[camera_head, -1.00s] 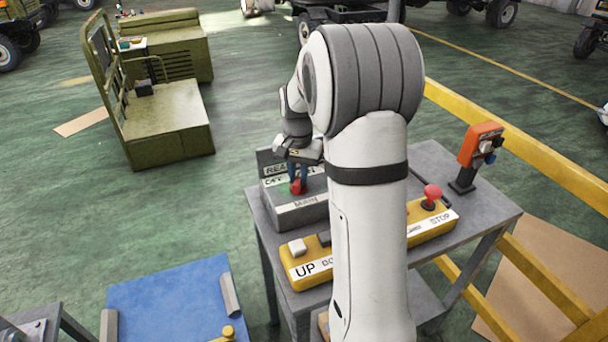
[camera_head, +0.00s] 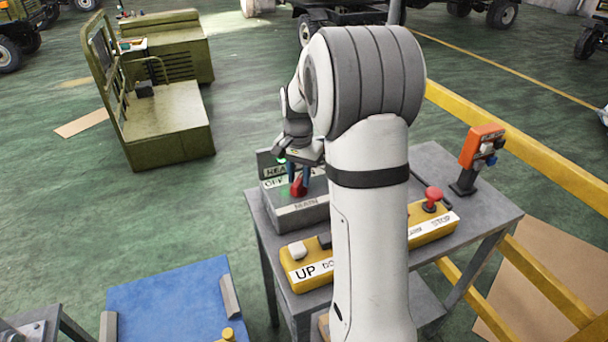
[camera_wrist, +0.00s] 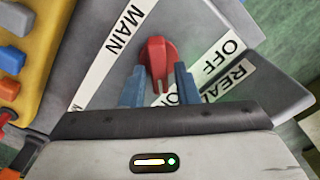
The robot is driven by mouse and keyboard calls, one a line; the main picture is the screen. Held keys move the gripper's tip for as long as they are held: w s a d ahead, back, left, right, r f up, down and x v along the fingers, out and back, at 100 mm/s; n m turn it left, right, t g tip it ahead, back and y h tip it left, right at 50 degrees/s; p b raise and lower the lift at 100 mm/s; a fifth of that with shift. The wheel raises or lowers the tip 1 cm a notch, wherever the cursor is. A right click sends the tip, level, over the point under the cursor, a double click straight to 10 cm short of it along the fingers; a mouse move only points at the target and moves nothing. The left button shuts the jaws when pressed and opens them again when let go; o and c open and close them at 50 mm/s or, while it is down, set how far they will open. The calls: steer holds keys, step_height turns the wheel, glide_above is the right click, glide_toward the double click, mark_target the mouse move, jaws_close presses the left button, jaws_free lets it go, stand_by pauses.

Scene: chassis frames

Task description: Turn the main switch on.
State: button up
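The main switch is a red rotary knob (camera_wrist: 157,58) on a grey box (camera_head: 303,216) labelled MAIN, with OFF and partly hidden READY and ON lettering. It also shows in the head view (camera_head: 299,188). My gripper (camera_wrist: 159,82) is at the knob, its two blue fingers on either side of the knob's lower part. The fingers stand apart, with narrow gaps beside the red grip. In the head view my gripper (camera_head: 298,174) points down over the box. The ON label is mostly hidden by a finger, and I cannot tell which mark the knob points to.
A yellow UP/DOWN button box (camera_head: 309,270) and a red stop button (camera_head: 432,194) are on the same grey table (camera_head: 437,157). An orange control unit (camera_head: 482,146) stands at its right. Yellow rails (camera_head: 540,160) run beside the table.

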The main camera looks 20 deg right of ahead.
mark_target(298, 180)
steer(key=shift+o, duration=0.9)
steer(key=shift+s+a, duration=0.1)
step_height(298, 180, up, 7)
steer(key=shift+r+b, duration=0.15)
steer(key=shift+b, duration=0.15)
steer(key=shift+r, duration=0.25)
